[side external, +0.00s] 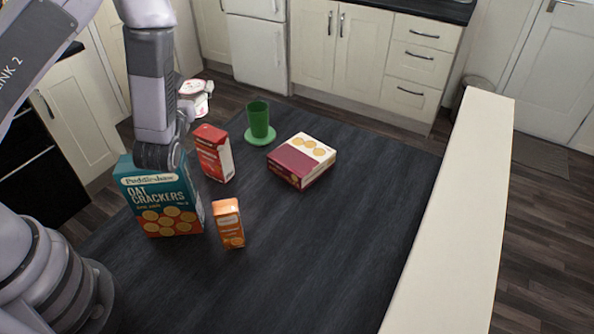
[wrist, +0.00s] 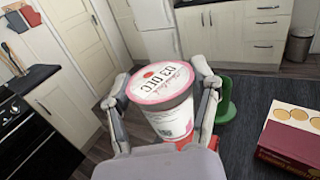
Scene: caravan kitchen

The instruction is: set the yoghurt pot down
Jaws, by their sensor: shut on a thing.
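The yoghurt pot (wrist: 163,98) is white with a pink-rimmed printed lid. In the wrist view my gripper (wrist: 162,86) is shut on it, one finger on each side. The pot is upright or nearly so, lid in sight. In the side view the pot (side external: 196,92) shows beyond my arm, near the far left edge of the dark table (side external: 310,240). It looks held above the table, but the gap beneath is hard to judge. My fingers are mostly hidden behind my arm there.
A green cup (side external: 259,118) stands on a green saucer (side external: 267,138). Around are a red carton (side external: 213,153), an oat crackers box (side external: 160,205), an orange carton (side external: 228,224) and a maroon-and-cream box (side external: 302,161). The table's front and right are clear, up to a cream partition (side external: 460,200).

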